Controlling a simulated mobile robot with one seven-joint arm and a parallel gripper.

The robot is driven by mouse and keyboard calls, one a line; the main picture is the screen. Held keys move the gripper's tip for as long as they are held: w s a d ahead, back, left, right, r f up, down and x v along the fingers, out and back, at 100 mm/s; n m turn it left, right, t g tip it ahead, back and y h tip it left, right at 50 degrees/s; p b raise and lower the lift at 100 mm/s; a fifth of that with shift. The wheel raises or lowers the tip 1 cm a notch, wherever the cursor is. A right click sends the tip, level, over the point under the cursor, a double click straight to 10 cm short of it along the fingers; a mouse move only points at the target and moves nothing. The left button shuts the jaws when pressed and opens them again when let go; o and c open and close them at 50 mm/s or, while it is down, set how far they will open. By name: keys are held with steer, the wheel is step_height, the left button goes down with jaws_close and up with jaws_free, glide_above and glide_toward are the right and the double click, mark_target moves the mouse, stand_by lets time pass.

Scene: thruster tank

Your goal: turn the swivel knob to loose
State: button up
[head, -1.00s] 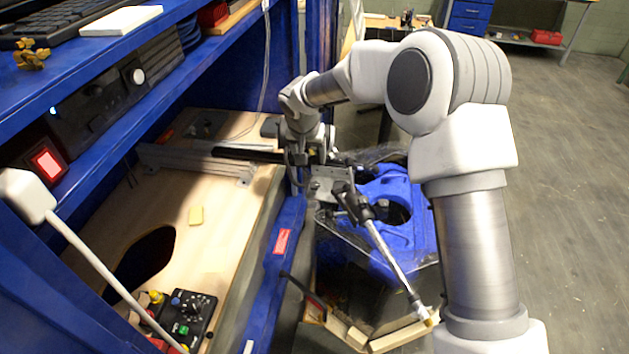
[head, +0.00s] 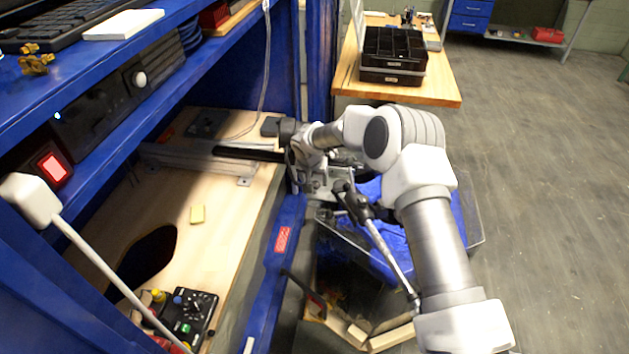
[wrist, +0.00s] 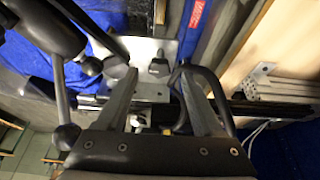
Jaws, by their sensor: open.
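A small dark knob (wrist: 158,67) sits on a bright metal plate (wrist: 149,52) in the wrist view; I take it to be the swivel knob. My gripper (wrist: 159,74) is open, with one finger to each side of the knob in the picture. I cannot tell whether either finger touches it or how deep they reach. In the head view the metal plate (head: 318,183) shows at the bench's edge, below my wrist. The knob and fingertips are not clear there. Any marking of the knob's setting is not readable.
A jointed rod (head: 385,250) stands close to the plate; its dark ball joints (wrist: 66,136) lie left of my gripper. A clear tank (head: 470,225) holds a blue part (head: 390,240). A metal rail (head: 190,160) runs on the bench. Floor at right is free.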

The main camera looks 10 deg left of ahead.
steer(key=shift+x, duration=0.85)
jaws_close()
